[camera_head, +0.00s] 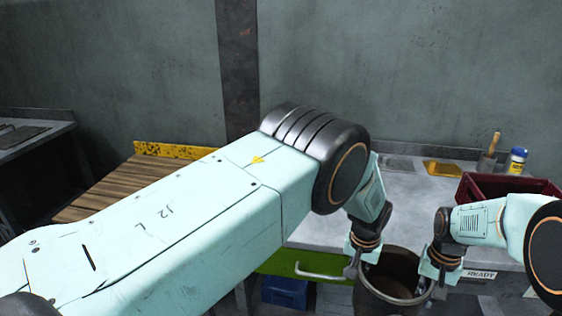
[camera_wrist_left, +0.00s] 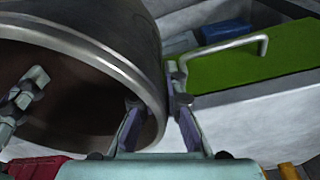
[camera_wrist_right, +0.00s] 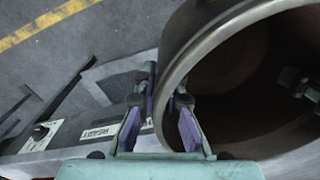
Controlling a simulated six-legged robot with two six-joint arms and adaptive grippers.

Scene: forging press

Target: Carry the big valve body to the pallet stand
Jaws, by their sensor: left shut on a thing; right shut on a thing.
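The big valve body (camera_head: 398,275) is a dark, hollow metal cylinder with a thick rim, open end up, at the front edge of the grey bench in the head view. My left gripper (camera_head: 352,268) is shut on its left rim; in the left wrist view the fingers (camera_wrist_left: 158,115) straddle the wall of the valve body (camera_wrist_left: 120,50). My right gripper (camera_head: 432,278) is shut on its right rim; in the right wrist view the fingers (camera_wrist_right: 163,110) straddle the wall of the valve body (camera_wrist_right: 185,50). Its underside is hidden. The pallet stand (camera_head: 110,192), with wooden slats and a yellow edge, is at left, partly behind my left arm.
A dark red crate (camera_head: 485,188), a brush (camera_head: 489,150) and a white-and-blue bottle (camera_head: 517,160) stand on the bench (camera_head: 415,185) at right. A green drawer (camera_head: 300,264) and a blue bin (camera_head: 285,291) are beside the valve body. Another table (camera_head: 35,150) stands far left.

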